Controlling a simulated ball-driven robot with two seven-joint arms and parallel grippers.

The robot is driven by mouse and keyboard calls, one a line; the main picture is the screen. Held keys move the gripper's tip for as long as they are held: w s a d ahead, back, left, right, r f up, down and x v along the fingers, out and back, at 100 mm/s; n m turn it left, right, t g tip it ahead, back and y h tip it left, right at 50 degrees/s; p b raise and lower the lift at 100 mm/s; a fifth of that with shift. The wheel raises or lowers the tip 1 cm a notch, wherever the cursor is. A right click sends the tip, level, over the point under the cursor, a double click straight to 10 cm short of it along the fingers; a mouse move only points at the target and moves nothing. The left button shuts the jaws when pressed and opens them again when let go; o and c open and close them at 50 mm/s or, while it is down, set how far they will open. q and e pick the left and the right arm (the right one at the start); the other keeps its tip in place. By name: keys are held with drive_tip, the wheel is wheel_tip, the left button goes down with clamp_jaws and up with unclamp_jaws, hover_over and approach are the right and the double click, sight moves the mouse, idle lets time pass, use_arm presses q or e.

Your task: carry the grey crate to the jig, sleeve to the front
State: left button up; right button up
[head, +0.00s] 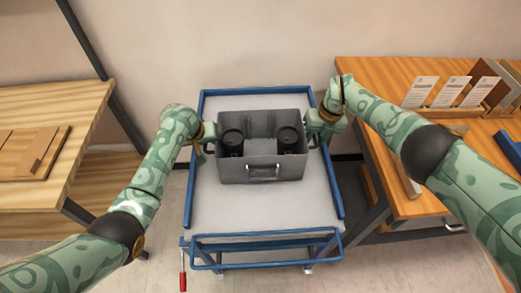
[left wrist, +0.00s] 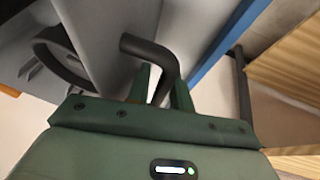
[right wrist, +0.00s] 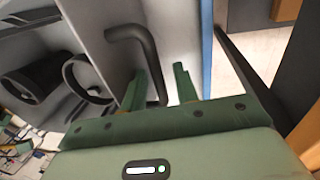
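The grey crate (head: 230,170) stands upright on the cart, with two dark round cylinders (head: 288,139) inside. A small light-framed holder (head: 263,172), perhaps the sleeve, is on its near wall. My left gripper (head: 206,146) is at the crate's left side. In the left wrist view its open fingers (left wrist: 160,88) stand either side of the dark bent handle (left wrist: 150,48). My right gripper (head: 315,136) is at the right side. In the right wrist view its open fingers (right wrist: 160,88) straddle the other handle (right wrist: 130,38), with a gap on one side. I cannot identify the jig.
The cart (head: 210,205) has blue rails and a clear light top in front of the crate. A wooden bench (head: 50,100) with flat boards (head: 30,152) is at left. The right bench (head: 385,70) bears a card rack (head: 450,92) and a partly seen blue piece (head: 509,150).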

use_arm(q)
clamp_jaws()
use_arm(e)
clamp_jaws()
use_arm(q)
drive_tip(key=shift+r, duration=0.1)
use_arm(e)
drive_tip(key=shift+r, duration=0.1)
